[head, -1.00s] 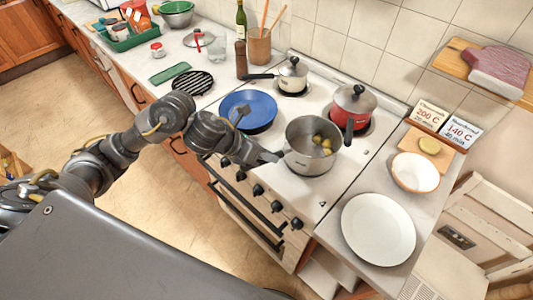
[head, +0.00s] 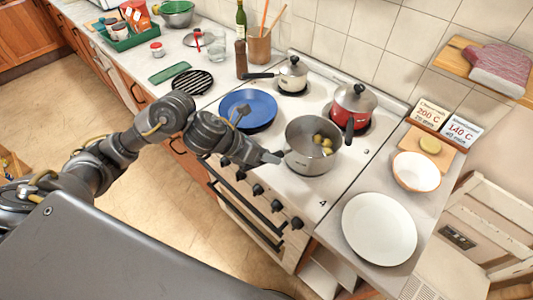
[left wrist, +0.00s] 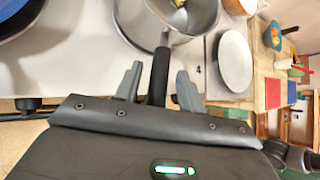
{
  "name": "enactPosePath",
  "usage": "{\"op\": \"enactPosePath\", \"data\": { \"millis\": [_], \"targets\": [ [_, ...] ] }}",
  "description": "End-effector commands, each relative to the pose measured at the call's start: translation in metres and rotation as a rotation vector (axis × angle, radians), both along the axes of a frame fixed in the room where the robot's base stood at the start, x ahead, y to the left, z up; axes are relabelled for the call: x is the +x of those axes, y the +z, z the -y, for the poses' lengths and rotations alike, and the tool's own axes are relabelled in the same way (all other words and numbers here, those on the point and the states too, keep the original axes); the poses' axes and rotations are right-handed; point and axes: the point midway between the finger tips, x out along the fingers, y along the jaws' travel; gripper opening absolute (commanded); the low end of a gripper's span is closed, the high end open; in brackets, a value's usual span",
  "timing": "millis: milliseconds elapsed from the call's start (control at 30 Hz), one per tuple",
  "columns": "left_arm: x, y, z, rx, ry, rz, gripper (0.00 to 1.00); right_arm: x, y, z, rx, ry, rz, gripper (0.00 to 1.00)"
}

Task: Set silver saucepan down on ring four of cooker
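The silver saucepan (head: 303,160) stands upright at the front right of the cooker (head: 290,195), with several yellowish pieces inside. It hides the ring under it; the printed 4 (head: 322,203) shows in front of it. My left gripper (head: 274,158) is at the pan's handle, left of the pan. In the left wrist view, the dark handle (left wrist: 160,70) runs between the two fingers of my left gripper (left wrist: 158,84), with a gap on each side, so it is open around the handle. The pan's wall (left wrist: 190,22) shows at the top. My right gripper is out of view.
A red pot (head: 352,103) is close behind the saucepan at back right. A blue frying pan (head: 247,108) is to its left, and a cream pot (head: 292,74) at the back. A white plate (head: 379,228) and a bowl (head: 415,171) lie on the right counter.

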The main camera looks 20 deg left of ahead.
Motion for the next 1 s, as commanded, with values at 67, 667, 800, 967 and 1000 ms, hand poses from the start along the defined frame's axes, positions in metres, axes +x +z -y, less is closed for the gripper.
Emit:
{"op": "enactPosePath", "data": {
  "millis": [67, 667, 800, 967, 1000],
  "targets": [
    [-0.001, -0.001, 0.0, 0.001, -0.001, -0.002, 0.46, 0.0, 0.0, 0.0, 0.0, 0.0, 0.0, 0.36],
    [-0.024, 0.035, -0.033, 0.008, 0.0, 0.004, 0.46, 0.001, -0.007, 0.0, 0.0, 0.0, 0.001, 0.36],
    [-0.036, 0.053, -0.048, 0.006, 0.0, 0.003, 0.46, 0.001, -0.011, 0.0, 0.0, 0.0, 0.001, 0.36],
    [-0.045, 0.067, -0.059, 0.003, 0.001, 0.0, 0.46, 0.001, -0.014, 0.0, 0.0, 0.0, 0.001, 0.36],
    [-0.046, 0.069, -0.061, 0.002, 0.0, 0.0, 0.46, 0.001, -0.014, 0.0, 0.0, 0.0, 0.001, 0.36]
  ]
}}
